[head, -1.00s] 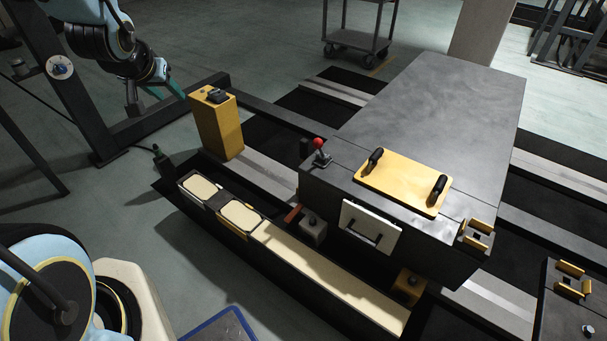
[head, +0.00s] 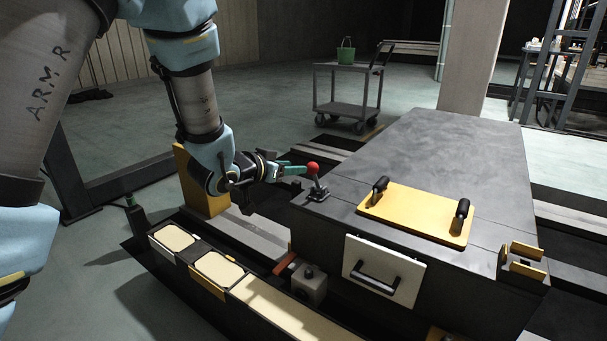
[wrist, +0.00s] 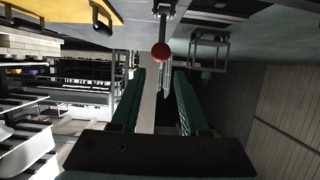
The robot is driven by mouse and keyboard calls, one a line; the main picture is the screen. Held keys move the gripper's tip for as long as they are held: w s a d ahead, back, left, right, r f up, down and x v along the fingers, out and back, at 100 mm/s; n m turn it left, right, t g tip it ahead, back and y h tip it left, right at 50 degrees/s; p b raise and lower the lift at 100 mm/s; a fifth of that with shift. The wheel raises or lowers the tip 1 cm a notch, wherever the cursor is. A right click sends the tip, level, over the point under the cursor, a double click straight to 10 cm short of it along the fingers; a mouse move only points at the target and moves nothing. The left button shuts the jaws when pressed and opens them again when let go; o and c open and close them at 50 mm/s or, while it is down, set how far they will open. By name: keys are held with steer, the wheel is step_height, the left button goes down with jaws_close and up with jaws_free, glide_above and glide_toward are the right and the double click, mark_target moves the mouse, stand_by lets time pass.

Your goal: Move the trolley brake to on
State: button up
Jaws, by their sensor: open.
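The brake lever is a short dark handle with a red ball knob (head: 313,168), on a small metal base (head: 318,193) at the near left corner of the kiln car's dark top (head: 440,150). It stands nearly upright, leaning slightly left in the head view. My gripper (head: 292,170) reaches in from the left with its green fingers level with the knob. In the wrist view the fingers (wrist: 158,85) are apart, and the red knob (wrist: 161,52) shows between and just beyond their tips. Contact with the knob cannot be told.
A yellow plate with two black handles (head: 415,213) lies on the car top. A white panel with a handle (head: 383,270) is on its front face. A yellow post (head: 195,185) stands behind my arm. A grey cart (head: 345,105) with a green bucket (head: 346,57) stands farther back.

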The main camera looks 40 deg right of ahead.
mark_target(310, 166)
steer(key=shift+b+x, duration=0.9)
steer(key=shift+x, duration=3.2)
steer(key=shift+d, duration=0.25)
steer(key=shift+c, duration=0.2)
